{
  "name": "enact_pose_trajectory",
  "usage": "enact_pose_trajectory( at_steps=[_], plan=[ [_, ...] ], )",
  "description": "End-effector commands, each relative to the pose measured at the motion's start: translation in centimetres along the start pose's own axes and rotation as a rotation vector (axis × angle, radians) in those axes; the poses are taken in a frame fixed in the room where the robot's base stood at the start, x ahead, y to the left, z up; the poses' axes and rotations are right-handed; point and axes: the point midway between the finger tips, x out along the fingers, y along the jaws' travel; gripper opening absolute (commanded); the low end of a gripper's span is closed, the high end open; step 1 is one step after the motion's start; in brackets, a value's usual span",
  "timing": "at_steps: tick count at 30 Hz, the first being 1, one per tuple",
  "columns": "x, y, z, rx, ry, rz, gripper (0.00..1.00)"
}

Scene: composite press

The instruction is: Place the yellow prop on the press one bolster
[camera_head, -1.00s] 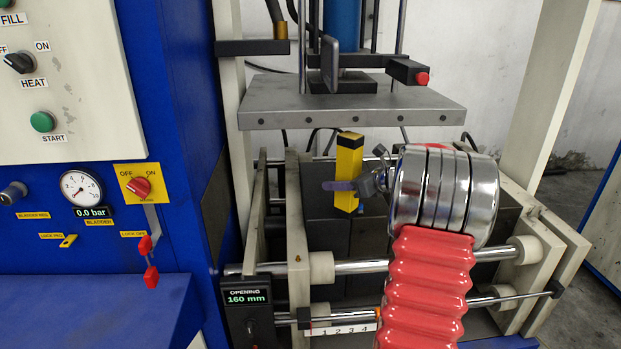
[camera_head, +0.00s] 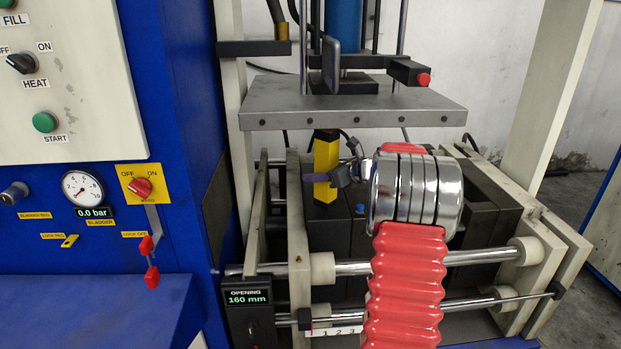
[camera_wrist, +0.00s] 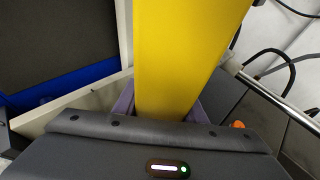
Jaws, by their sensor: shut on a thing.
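The yellow prop (camera_head: 326,158) is an upright yellow block with a dark top. It stands just under the front edge of the grey upper plate (camera_head: 352,107) of the press, and its top end is close to that plate. My gripper (camera_head: 318,178) is shut on the prop's lower part. In the wrist view the prop (camera_wrist: 185,50) rises from between the purple finger pads (camera_wrist: 160,105) and fills the middle. The dark blocks of the lower press (camera_head: 345,235) lie behind and below the prop. I cannot tell whether the prop touches anything.
Chrome guide rods (camera_head: 350,268) cross below, between cream side plates (camera_head: 293,235). The opening display (camera_head: 248,297) reads 160 mm. Cables hang behind the press.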

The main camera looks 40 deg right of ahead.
Motion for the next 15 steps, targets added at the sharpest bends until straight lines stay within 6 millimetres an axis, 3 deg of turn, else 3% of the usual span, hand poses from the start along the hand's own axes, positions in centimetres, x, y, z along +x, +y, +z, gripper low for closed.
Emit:
enact_pose_trajectory(
  at_steps=[4,8,15],
  plan=[
    [2.1,0.0,1.1,-0.003,-0.003,0.000,0.00],
    [2.3,-0.1,-0.2,0.000,-0.003,-0.001,0.00],
    [2.4,-0.1,-0.4,-0.001,-0.003,-0.002,0.00]
  ],
)
